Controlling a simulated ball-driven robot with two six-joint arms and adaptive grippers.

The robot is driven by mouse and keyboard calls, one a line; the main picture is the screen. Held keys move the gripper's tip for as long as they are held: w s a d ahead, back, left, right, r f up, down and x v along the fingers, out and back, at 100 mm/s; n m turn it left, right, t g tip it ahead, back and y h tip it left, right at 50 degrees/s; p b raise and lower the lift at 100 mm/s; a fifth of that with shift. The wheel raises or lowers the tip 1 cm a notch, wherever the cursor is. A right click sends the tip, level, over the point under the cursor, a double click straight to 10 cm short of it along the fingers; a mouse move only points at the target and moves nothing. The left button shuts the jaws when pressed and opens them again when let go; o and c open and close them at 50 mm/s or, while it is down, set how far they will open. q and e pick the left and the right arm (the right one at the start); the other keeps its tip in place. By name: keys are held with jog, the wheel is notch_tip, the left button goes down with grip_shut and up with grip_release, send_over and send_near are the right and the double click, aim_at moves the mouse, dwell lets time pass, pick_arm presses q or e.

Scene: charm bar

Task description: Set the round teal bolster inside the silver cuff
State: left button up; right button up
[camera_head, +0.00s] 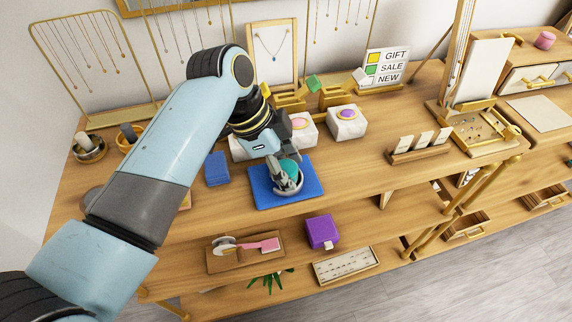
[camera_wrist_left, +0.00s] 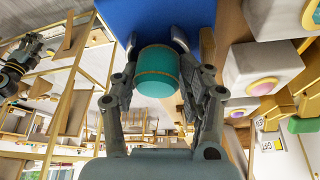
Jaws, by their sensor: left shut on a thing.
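The round teal bolster (camera_head: 289,167) has a gold band, which shows in the left wrist view (camera_wrist_left: 158,84). My left gripper (camera_head: 283,172) is shut on it, with one finger on each side. The silver cuff (camera_head: 291,189) rests on the blue mat (camera_head: 312,187). In the head view the bolster overlaps the cuff's opening from above. I cannot tell how deep it sits, as the fingers and bolster hide part of the cuff. A dark jointed part, seemingly my right gripper (camera_wrist_left: 30,48), shows small at the left wrist view's left edge.
White blocks with a pink top (camera_head: 300,123) and a purple top (camera_head: 346,113) stand behind the mat. A blue stack (camera_head: 217,169) lies left of it. A wooden card holder (camera_head: 418,153) stands to the right, with bare tabletop between. A purple box (camera_head: 321,231) is on the shelf below.

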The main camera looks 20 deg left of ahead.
pick_arm(q)
jog(key=o, duration=0.9)
jog(key=shift+s+a+f, duration=0.1)
jog(key=shift+s+f, duration=0.4)
jog(key=shift+f, duration=0.1)
jog(key=o, duration=0.6)
jog(key=shift+w, duration=0.2)
jog(key=shift+a+r, duration=0.1)
jog(key=shift+r, duration=0.2)
jog(key=v, duration=1.1)
jog(key=shift+r, duration=0.25)
